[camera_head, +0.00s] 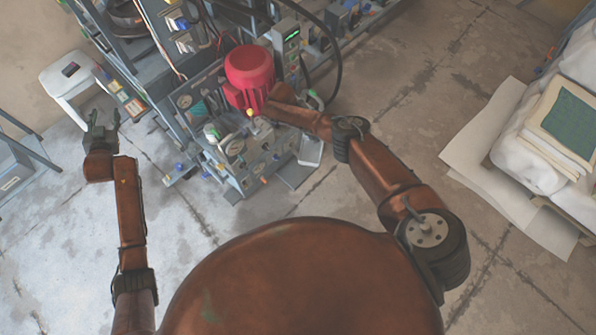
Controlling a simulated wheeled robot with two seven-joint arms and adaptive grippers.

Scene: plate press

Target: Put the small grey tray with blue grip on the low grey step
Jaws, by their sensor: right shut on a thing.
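A small grey piece with a blue part on top (180,171) sits low at the front left of the press; it looks like the tray with the blue grip, but it is too small to be sure. A flat dark grey plate (296,174) lies low at the press's right foot and may be the low grey step. My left gripper (102,122) is open and empty, over the floor left of the press. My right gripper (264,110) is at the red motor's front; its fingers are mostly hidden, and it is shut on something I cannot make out.
The press (235,150) carries a red motor (249,70), gauges and cables. A white stool (68,78) stands at the back left. A pallet with white sacks (530,160) stands at the right. The floor in front of the press is clear.

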